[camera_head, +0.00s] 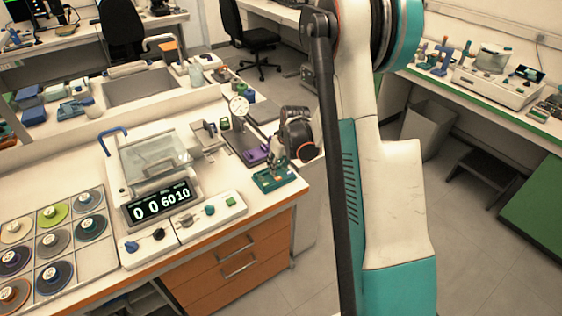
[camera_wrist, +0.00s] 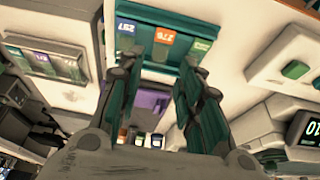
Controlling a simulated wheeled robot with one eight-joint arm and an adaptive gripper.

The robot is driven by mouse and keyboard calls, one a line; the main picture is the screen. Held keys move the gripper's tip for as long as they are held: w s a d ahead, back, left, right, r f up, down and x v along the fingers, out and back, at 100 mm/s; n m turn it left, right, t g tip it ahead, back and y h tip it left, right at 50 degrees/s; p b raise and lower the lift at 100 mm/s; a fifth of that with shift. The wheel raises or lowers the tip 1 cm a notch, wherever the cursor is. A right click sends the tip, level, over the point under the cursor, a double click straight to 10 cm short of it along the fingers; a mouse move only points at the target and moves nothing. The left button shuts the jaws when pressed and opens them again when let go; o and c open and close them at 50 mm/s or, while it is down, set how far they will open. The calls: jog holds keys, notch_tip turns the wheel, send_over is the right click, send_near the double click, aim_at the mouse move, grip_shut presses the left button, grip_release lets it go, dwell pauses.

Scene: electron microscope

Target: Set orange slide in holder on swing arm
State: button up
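A teal slide rack (camera_wrist: 145,11) is at the top of the wrist view, with blue, orange and green labelled slides side by side. The orange slide (camera_wrist: 165,36) is the middle one. The rack (camera_head: 272,179) also shows at the bench's front right corner in the head view. My gripper (camera_wrist: 158,66) is open, with nothing visible between its fingers. The orange slide lies just beyond the fingertips, apart from them. In the head view my gripper (camera_head: 281,156) is close above the rack. I cannot clearly make out the holder on the swing arm; my gripper and arm hide part of that area.
A dial gauge (camera_head: 238,106) on a stand and a purple part (camera_head: 256,155) are close behind my gripper. A device with a lit display (camera_head: 160,203) and a control box (camera_head: 211,217) stand to the left. A tray of discs (camera_head: 72,242) is at far left.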

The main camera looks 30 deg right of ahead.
aim_at(275, 175)
jog(key=shift+b+x, duration=2)
jog(key=shift+x, duration=1.45)
jog(key=c, duration=0.5)
jog(key=shift+r, duration=0.15)
jog(key=shift+r+p, duration=1.4)
jog(key=shift+r, duration=1)
